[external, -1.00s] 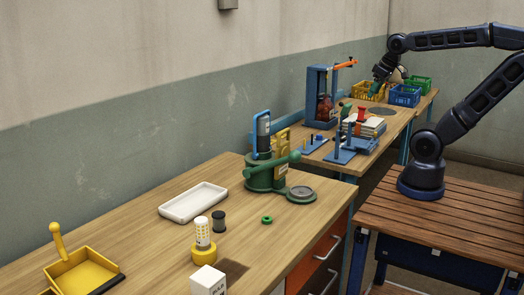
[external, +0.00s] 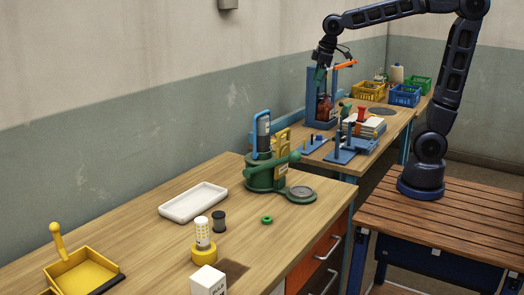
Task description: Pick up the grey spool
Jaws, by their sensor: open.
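A dark grey spool (external: 219,222) stands upright on the near wooden bench, just right of and behind a white perforated cylinder on a yellow base (external: 204,240). It is the only spool of that shade I can make out. My gripper (external: 319,80) is open, high over the far bench by the top of the blue frame, well away from the spool. Its fingertips are small and partly merge with the frame behind. I see nothing held in it.
A white tray (external: 193,202), a green ring (external: 267,219), a green press (external: 265,175), a white box (external: 208,281) and a yellow dustpan (external: 83,272) surround the spool. The far bench holds the tall blue frame (external: 311,100), books and crates (external: 405,95). The bench right of the ring is clear.

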